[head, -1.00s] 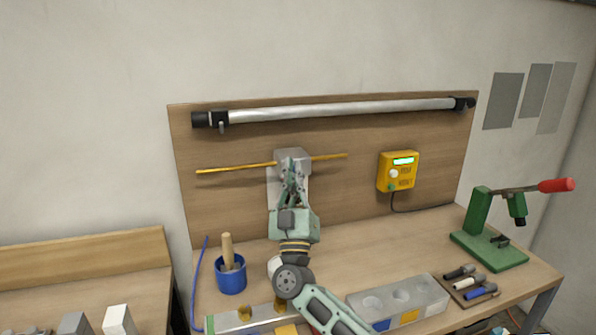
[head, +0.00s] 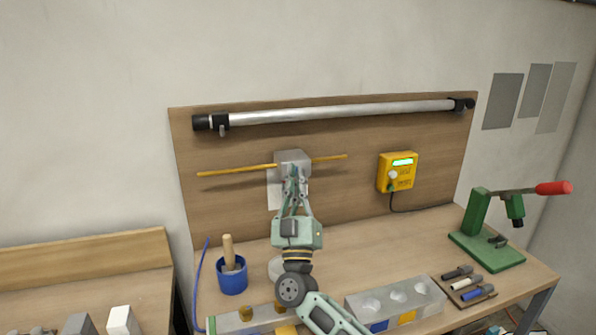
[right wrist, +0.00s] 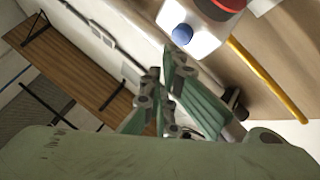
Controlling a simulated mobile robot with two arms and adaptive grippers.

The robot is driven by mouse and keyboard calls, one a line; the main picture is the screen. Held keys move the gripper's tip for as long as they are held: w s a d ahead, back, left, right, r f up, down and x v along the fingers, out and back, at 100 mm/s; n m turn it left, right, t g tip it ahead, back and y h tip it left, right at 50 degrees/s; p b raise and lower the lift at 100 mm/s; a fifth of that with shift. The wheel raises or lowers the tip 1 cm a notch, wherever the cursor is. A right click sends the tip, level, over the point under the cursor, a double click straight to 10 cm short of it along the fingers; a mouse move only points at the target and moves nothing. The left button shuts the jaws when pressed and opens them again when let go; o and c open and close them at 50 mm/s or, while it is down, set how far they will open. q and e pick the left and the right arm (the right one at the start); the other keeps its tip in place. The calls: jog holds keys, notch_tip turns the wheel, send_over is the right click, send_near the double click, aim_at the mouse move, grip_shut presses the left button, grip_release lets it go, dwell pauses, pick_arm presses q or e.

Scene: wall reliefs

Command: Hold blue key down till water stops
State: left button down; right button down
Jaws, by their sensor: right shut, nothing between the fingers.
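A grey box (head: 291,157) is on the upright wooden panel, at the middle of the yellow rod. My right gripper (head: 293,170) is in front of its lower part, and its fingers are shut and empty. The blue key (right wrist: 183,34) is a round blue button on the pale box face in the right wrist view. The tips of my right gripper (right wrist: 163,62) appear close to it there; I cannot tell whether they touch. The gripper hides the key in the head view. No running water is visible. My left gripper is out of view.
A yellow control unit (head: 397,172) hangs on the panel to the right. A blue cup (head: 231,277) with a wooden-handled tool stands on the bench at left. A green press (head: 486,243) with a red handle stands at right.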

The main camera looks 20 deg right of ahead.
jog(key=s+p, duration=0.4)
jog(key=s, duration=0.1)
jog(key=shift+d+p, duration=0.1)
jog(key=shift+p, duration=0.3)
